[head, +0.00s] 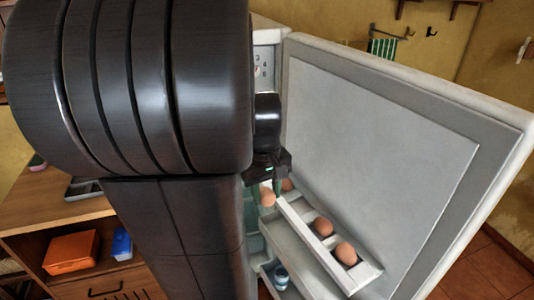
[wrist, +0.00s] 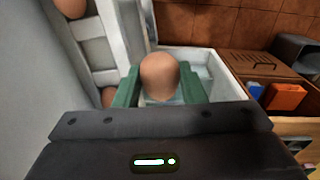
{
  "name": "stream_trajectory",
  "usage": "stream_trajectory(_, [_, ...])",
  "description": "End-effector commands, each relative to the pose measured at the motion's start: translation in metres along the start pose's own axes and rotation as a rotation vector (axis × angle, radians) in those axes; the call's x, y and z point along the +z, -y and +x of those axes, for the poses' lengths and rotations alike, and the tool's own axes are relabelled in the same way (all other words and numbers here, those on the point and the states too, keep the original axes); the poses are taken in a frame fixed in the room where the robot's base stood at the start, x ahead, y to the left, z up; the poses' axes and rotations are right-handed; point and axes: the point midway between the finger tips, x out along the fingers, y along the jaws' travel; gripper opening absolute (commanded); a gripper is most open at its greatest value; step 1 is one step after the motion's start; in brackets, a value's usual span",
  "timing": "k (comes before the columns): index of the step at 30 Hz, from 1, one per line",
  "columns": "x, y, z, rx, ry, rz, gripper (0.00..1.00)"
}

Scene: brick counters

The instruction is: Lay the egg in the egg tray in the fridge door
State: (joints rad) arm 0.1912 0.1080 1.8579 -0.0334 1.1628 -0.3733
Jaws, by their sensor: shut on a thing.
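My gripper (wrist: 159,88) is shut on a brown egg (wrist: 160,72), held between its green fingers. In the head view the held egg (head: 267,197) hangs beside the back end of the egg tray (head: 312,243), left of it. The white tray is on the inner side of the open fridge door (head: 385,135). Several brown eggs sit in it, two of them near its front end (head: 323,227) and one at the back, partly hidden by my gripper. In the wrist view the tray (wrist: 97,48) is left of the held egg, apart from it.
A door shelf with a blue-capped bottle (head: 281,277) lies below the tray. A wooden cabinet at left holds an orange box (head: 71,252) and a blue box (head: 122,244). My arm hides much of the fridge. The door's upper inner face is bare.

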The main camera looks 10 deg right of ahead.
Motion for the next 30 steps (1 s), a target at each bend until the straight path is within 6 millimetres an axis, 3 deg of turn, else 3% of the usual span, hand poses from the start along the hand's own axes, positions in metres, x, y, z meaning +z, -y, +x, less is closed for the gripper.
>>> stream_trajectory(15, [-0.006,-0.108,0.004,-0.002,0.002,0.004,0.26])
stream_trajectory(30, [-0.006,-0.101,0.068,-0.003,0.004,0.000,0.26])
